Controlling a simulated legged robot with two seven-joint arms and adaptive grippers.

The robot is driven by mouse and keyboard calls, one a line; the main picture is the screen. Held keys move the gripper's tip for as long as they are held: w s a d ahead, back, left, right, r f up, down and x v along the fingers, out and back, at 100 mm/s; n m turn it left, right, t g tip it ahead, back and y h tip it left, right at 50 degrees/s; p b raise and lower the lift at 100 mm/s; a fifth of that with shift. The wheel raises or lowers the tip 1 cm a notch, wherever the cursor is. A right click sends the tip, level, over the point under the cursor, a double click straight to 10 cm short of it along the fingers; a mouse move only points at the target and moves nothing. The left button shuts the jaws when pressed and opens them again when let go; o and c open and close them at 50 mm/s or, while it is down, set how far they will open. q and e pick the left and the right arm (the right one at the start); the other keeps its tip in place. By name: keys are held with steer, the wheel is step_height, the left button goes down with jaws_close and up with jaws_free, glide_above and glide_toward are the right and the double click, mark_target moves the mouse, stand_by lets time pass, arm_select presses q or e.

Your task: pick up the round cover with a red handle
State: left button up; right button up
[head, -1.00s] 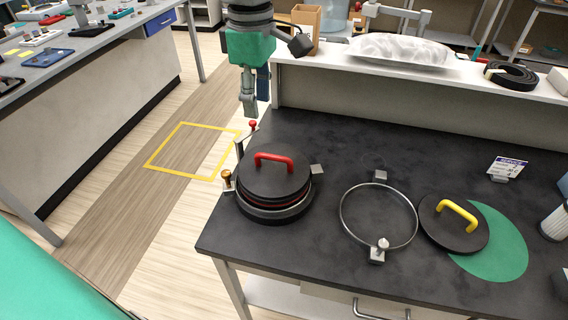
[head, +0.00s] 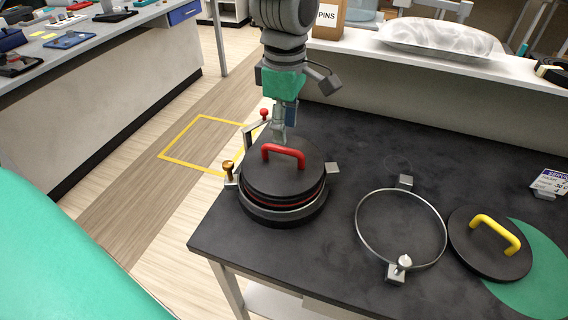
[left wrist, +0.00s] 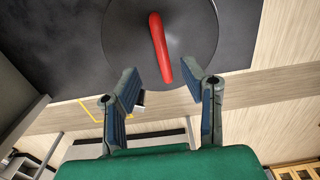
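The round dark cover with a red handle (head: 262,172) sits on a round dark base ring (head: 283,214) near the table's left end. Its red handle (head: 284,153) stands up in the middle. My left gripper (head: 280,135) is just behind and above the handle, apart from it as far as I can tell. In the left wrist view the gripper (left wrist: 168,88) has its two fingers spread with nothing between them. The red handle (left wrist: 160,50) lies ahead of the fingertips, on the cover (left wrist: 195,30). My right gripper is not in view.
A metal clamp ring (head: 402,192) lies right of the cover. A dark cover with a yellow handle (head: 468,255) rests partly on a green disc (head: 540,270). A red-knobbed lever (head: 264,114) and an orange-knobbed post (head: 228,168) stand beside the base. A raised shelf (head: 420,75) runs behind.

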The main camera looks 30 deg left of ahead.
mark_target(283, 150)
arm_select(q)
steer(key=shift+w+f, duration=0.1)
steer(key=shift+f, duration=0.6)
steer(key=f, duration=0.4)
steer(key=shift+s+a+f, duration=0.15)
steer(key=shift+s+f, duration=0.05)
steer(key=shift+s, duration=0.1)
steer(key=shift+w+f, duration=0.1)
steer(key=shift+f, duration=0.2)
steer(key=shift+r, duration=0.1)
jaws_close()
